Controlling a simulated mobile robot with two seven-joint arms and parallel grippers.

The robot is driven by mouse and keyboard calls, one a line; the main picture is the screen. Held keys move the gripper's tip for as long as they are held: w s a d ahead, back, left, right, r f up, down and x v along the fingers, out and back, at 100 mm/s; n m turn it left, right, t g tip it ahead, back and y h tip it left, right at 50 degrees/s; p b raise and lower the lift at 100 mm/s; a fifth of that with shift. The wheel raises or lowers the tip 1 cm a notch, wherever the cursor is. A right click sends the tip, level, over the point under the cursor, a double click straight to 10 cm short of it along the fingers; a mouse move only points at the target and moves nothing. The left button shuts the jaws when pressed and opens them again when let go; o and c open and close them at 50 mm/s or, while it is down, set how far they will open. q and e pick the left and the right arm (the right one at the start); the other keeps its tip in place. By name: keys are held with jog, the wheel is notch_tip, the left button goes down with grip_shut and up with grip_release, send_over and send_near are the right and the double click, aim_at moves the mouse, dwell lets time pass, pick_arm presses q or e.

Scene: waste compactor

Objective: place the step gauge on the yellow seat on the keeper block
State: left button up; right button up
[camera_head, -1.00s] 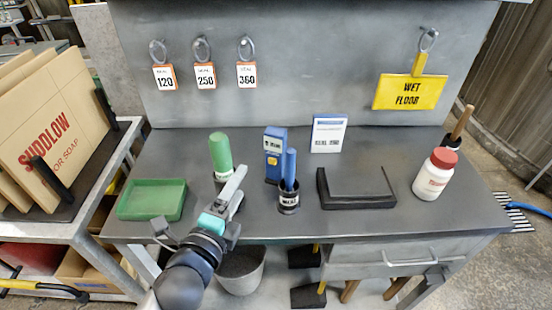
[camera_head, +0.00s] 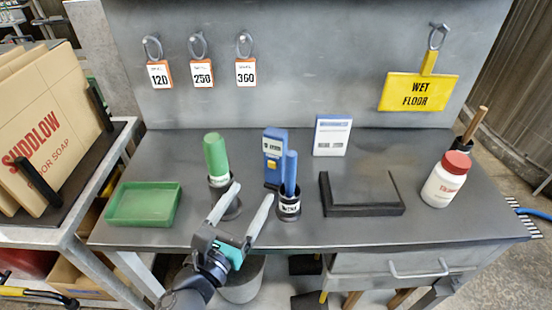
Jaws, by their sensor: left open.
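I cannot pick out a step gauge, a keeper block or a yellow seat with certainty. A green cylinder (camera_head: 216,157) stands in another black cup (camera_head: 221,203), partly hidden by a finger. My left gripper (camera_head: 249,193) is open and empty over the bench's front part, its fingers pointing away between the two cups in the picture. My right gripper is not in view.
A green tray (camera_head: 112,216) lies left, a black angled frame (camera_head: 365,210) right of the cups. A white bottle (camera_head: 440,188) with red lid stands at the right. A white card (camera_head: 331,136), number tags and a yellow sign (camera_head: 418,92) are behind.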

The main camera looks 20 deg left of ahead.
aim_at(273, 157)
pick_arm(q)
jog(key=w, duration=0.6)
jog(key=w+d+p, duration=0.1)
jog(key=w, duration=0.2)
jog(key=shift+w+d+r, duration=0.1)
jog(key=shift+w+d, duration=0.05)
jog(key=shift+w, duration=1.15)
jog(key=shift+w+d+r, duration=0.1)
jog(key=shift+w+d, duration=0.05)
jog(key=shift+w, duration=1.1)
grip_shut()
